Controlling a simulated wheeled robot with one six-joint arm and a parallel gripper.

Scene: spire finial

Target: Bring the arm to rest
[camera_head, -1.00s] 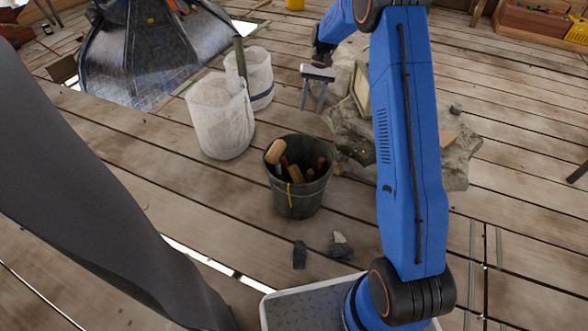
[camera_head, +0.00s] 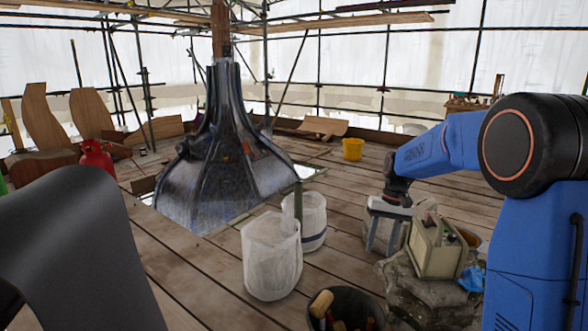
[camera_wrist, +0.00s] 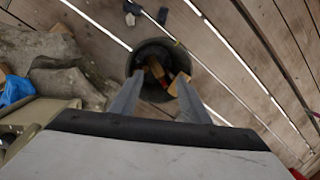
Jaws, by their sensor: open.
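My gripper (camera_head: 384,232) hangs from my blue arm in the head view, pointing down beside a beige box-shaped unit (camera_head: 436,248). Its two grey fingers are apart with nothing between them. In the wrist view the fingers of my gripper (camera_wrist: 160,105) reach toward a dark bucket (camera_wrist: 134,62) of wooden-handled tools. The bucket lies beyond the fingertips. In the head view the bucket (camera_head: 345,299) is cut off by the bottom edge.
Two white sacks (camera_head: 271,262) (camera_head: 313,222) stand on the plank floor left of my gripper. A grey cloth (camera_head: 412,300) lies under the beige unit. A dark metal-clad spire (camera_head: 222,165) rises behind the sacks. A yellow bucket (camera_head: 352,149) stands farther back.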

